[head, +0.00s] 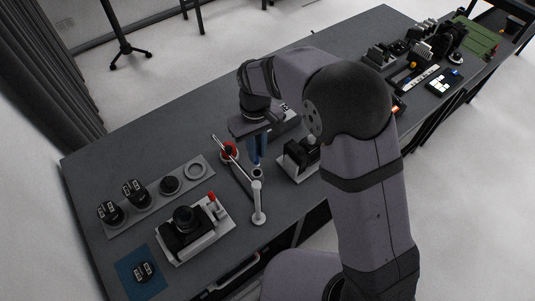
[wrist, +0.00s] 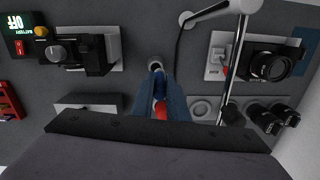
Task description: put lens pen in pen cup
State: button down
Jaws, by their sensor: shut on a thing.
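My gripper (head: 256,161) points down over the bench with its blue fingers close together. The fingers also show in the wrist view (wrist: 158,74). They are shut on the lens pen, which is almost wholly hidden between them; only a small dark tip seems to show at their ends. I cannot tell whether the pen's tip is inside the cup's opening.
A white jointed lamp arm (head: 257,205) stands close beside the cup. A red round item (head: 229,151) is left of the fingers. A camera on a pale plate (head: 185,222) and a strip with lenses (head: 170,185) lie left. A dark device on a stand (head: 299,158) is right.

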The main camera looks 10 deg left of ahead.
jog(key=shift+w+a+t, duration=0.1)
jog(key=shift+w+t, duration=0.2)
jog(key=shift+w, duration=0.05)
dwell(0.4)
jog(key=shift+f+b, duration=1.7)
jog(key=shift+f, duration=1.2)
jog(key=shift+f+b, duration=1.2)
jog(key=shift+f, duration=1.4)
dwell(0.4)
jog(key=c, duration=1.6)
grip_release()
jog(key=shift+c, duration=0.2)
jog(key=shift+r+b, duration=1.1)
jog(key=shift+r, duration=2.55)
